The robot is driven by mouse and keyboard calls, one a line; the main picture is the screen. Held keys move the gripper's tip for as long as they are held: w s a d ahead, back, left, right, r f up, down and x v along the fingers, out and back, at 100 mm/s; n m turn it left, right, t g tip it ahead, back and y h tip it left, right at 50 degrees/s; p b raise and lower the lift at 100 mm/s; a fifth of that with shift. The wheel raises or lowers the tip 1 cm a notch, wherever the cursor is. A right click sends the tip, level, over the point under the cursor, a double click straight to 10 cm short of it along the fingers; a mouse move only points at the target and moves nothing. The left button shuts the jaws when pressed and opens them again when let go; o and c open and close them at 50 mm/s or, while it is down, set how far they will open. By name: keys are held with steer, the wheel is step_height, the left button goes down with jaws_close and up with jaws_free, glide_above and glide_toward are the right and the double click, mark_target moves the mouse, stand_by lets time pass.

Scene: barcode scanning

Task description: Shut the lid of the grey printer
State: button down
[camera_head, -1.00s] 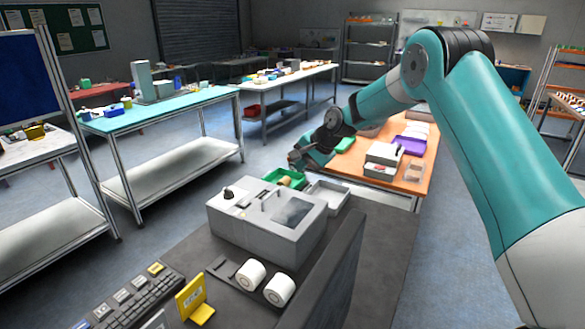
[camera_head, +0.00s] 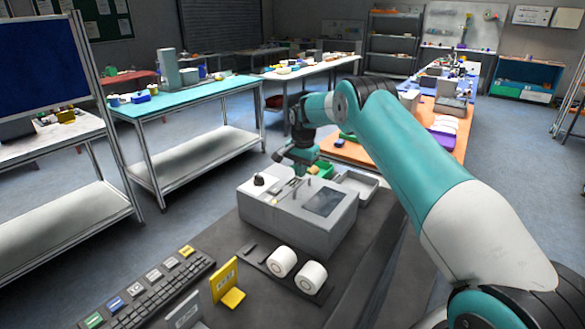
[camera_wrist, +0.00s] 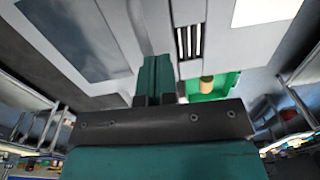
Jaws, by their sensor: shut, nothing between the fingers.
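The grey printer (camera_head: 285,222) stands on the dark table in the head view. Its flat top has a dark window (camera_head: 325,203) on the right and a black knob on the left. The top looks level, and I cannot tell whether the lid is fully shut. My gripper (camera_head: 299,172) is over the printer's far side, its fingers shut and empty. In the wrist view, my gripper (camera_wrist: 155,72) points at the grey printer top (camera_wrist: 125,30), with the window (camera_wrist: 70,38) at upper left. Whether the fingers touch the printer is unclear.
A green bin (camera_head: 321,168) and a grey tray (camera_head: 358,184) sit behind the printer; the bin (camera_wrist: 215,88) holds a brown roll. Two white rolls (camera_head: 297,268), a yellow stand (camera_head: 226,280) and a keyboard (camera_head: 150,287) are in front. Bare tabletop lies right of the printer.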

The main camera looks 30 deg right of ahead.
steer(key=shift+w+a+f+b, duration=0.15)
steer(key=shift+w+f+b, duration=0.1)
steer(key=shift+f, duration=0.25)
steer(key=shift+w+a+f+b, duration=0.1)
steer(key=shift+f+b, duration=0.15)
steer(key=shift+f, duration=0.2)
steer(key=shift+a, duration=0.2)
step_height(320, 180, up, 17)
steer(key=b, duration=0.3)
steer(key=shift+s+d+r, duration=0.15)
steer(key=shift+s+r, duration=0.05)
steer(key=shift+s, duration=0.25)
